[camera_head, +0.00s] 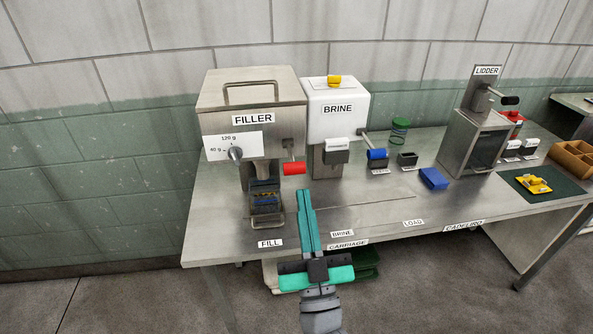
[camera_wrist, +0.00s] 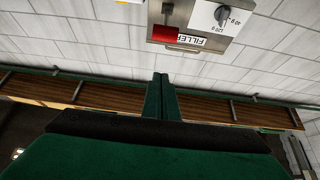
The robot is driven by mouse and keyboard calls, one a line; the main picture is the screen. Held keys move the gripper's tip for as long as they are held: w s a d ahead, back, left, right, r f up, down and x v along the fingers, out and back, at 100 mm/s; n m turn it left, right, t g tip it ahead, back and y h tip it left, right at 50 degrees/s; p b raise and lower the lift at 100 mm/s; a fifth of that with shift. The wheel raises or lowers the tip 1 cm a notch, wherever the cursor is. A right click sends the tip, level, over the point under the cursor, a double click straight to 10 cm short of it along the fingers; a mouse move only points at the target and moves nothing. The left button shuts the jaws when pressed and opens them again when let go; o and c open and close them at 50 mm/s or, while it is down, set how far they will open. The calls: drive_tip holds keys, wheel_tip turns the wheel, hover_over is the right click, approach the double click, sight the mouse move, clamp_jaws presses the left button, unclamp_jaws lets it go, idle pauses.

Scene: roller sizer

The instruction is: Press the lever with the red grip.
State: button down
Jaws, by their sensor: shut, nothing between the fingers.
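The lever's red grip (camera_head: 294,168) sticks out from the right side of the steel FILLER machine (camera_head: 251,86), below its hopper. The grip also shows in the wrist view (camera_wrist: 179,36), upside down, near the top and above the fingertips. My gripper (camera_head: 305,193) is shut and empty, its teal fingers pointing toward the machines. In the head view its tips are just below the red grip, with a gap between them. In the wrist view the closed fingers (camera_wrist: 161,76) stand apart from the grip.
The BRINE machine (camera_head: 338,108) with a blue-gripped lever (camera_head: 377,154) stands right of the FILLER. A dial (camera_head: 235,153) is on the FILLER's front. A blue block (camera_head: 433,179), the LIDDER (camera_head: 475,130) and a green mat (camera_head: 520,183) are farther right. The steel table's front middle is mostly clear.

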wheel_tip(320, 180, up, 5)
hover_over(296, 172)
drive_tip(key=s, duration=0.2)
wheel_tip(296, 172, down, 2)
drive_tip(key=shift+w+d+f, duration=0.1)
drive_tip(key=shift+w+f, duration=0.2)
drive_tip(key=shift+f, duration=0.65)
drive_tip(key=shift+f, duration=0.1)
